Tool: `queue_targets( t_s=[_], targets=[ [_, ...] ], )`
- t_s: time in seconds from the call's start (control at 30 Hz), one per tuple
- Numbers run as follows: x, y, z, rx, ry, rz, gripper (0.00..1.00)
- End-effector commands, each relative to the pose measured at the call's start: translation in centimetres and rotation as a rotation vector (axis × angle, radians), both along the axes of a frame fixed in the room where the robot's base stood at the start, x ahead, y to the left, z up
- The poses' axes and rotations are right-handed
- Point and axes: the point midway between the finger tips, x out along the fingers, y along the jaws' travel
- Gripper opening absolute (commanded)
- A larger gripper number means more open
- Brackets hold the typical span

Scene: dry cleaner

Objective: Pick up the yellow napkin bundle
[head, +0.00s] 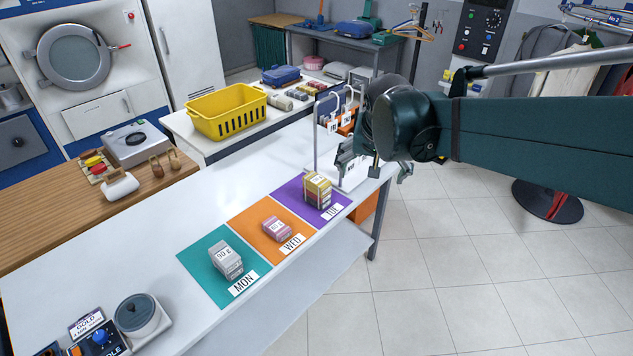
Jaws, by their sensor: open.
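The yellow napkin bundle (318,187) sits on the purple mat (338,196) at the far end of the white counter. It looks like a banded stack with a yellow top and darker layers. My gripper (375,172) is open, to the right of and slightly above the bundle in the picture, near the counter's far corner. It appears apart from the bundle. The arm partly hides a white box and hooks behind it.
A pink bundle (277,229) sits on the orange mat (257,214), and a grey bundle (227,261) on the teal mat (200,256). A thin upright post (316,140) stands behind the yellow bundle.

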Motion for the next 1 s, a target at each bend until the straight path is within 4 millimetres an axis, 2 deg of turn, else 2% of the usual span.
queue_targets(
  t_s=[0.1,0.47,1.0],
  targets=[
    [2.2,0.7,-0.3,0.002,0.009,-0.025,0.84],
    [8.3,2.9,-2.2,0.006,0.037,-0.107,0.84],
    [16.8,6.8,-7.0,0.003,0.067,-0.235,0.84]
  ],
)
